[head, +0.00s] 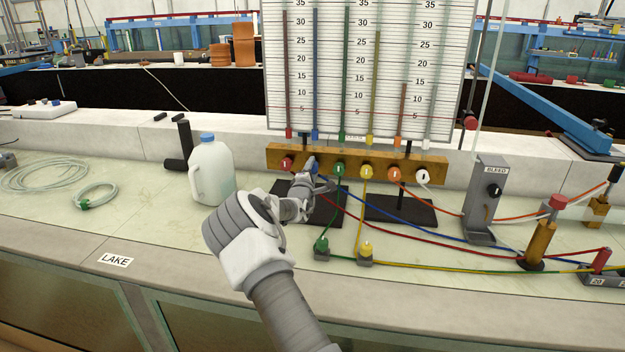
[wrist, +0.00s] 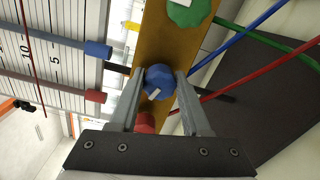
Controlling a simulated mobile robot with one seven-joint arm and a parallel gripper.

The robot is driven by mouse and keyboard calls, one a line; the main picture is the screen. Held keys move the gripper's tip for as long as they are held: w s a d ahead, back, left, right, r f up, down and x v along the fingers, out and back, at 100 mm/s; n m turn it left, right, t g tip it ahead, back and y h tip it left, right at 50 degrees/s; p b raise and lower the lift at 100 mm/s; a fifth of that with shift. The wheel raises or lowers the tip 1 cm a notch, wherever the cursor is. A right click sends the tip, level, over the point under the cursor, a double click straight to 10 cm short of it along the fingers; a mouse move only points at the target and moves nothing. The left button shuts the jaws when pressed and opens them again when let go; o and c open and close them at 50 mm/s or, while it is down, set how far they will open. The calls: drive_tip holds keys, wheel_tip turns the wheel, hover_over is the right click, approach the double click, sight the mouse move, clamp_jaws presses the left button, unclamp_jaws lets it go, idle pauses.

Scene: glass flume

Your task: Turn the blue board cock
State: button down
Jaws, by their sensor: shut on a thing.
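The blue board cock (wrist: 159,76) sits on the wooden board (head: 436,168) below the gauge tubes, between the red cock (head: 287,162) and the green cock (head: 339,169). A small white mark shows on its face, slanted in the wrist view. My gripper (wrist: 160,84) is shut on the blue cock, one finger on each side of it. In the head view my gripper (head: 309,178) reaches the board from the front and hides most of the blue cock.
Yellow (head: 366,172), orange (head: 394,174) and white (head: 423,176) cocks follow to the right. Coloured tubes run across the bench in front of the board. A white jug (head: 211,172) stands to the left, and a grey bleed bracket (head: 487,200) to the right.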

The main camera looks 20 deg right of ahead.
drive_tip(key=m+b, duration=0.5)
drive_tip(key=m, duration=0.2)
drive_tip(key=m+b, duration=0.3)
drive_tip(key=shift+f+m+b, duration=0.25)
drive_tip(key=shift+m+b, duration=0.05)
drive_tip(key=shift+m, duration=0.1)
drive_tip(key=shift+m+b, duration=0.6)
drive_tip(key=shift+m, duration=0.7)
drive_tip(key=shift+w+a+r, duration=0.1)
drive_tip(key=shift+c, duration=1.9)
unclamp_jaws()
